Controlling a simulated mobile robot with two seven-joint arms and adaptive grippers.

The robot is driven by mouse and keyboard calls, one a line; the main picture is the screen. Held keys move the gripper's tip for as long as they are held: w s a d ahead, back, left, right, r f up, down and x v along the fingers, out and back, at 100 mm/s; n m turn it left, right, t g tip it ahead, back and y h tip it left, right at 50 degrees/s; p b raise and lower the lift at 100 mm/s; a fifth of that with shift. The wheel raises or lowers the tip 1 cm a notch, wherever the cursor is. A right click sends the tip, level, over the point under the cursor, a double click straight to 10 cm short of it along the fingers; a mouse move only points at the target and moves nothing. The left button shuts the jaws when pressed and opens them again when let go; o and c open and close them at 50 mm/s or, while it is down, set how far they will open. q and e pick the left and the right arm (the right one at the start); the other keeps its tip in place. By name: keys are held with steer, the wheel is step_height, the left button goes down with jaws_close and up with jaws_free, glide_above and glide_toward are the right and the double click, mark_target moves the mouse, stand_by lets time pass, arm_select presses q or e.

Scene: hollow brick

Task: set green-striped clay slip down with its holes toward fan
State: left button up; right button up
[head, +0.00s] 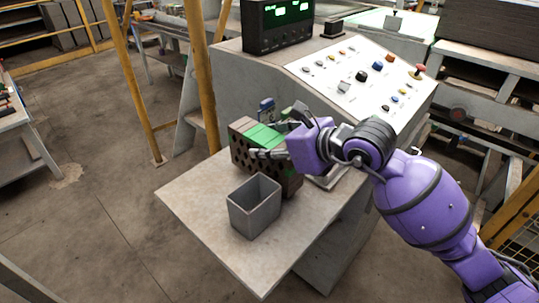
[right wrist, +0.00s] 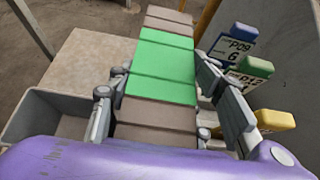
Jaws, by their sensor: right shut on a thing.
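The green-striped clay slip (head: 241,149) is a brown block with a bright green band across its top and rows of dark holes in its side. In the head view its holed side faces the front left, toward the viewer. My right gripper (head: 280,141) is shut on it. In the right wrist view the slip (right wrist: 163,65) runs between the two fingers of the gripper (right wrist: 165,100), with the green band near them. Its lower edge is partly behind the grey bin, so I cannot tell whether it touches the table. I cannot make out a fan. My left gripper is not in view.
A grey open bin (head: 254,217) stands on the table (head: 195,190) right in front of the slip. Blue, green and yellow tags (right wrist: 256,68) stand close beside the slip. A control console (head: 350,72) rises behind. The table's left and front parts are clear.

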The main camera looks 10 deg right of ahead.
steer(key=shift+f, duration=1.15)
steer(key=shift+f, duration=0.1)
steer(key=shift+f, duration=0.1)
steer(key=o, duration=1.3)
steer(key=shift+f, duration=0.1)
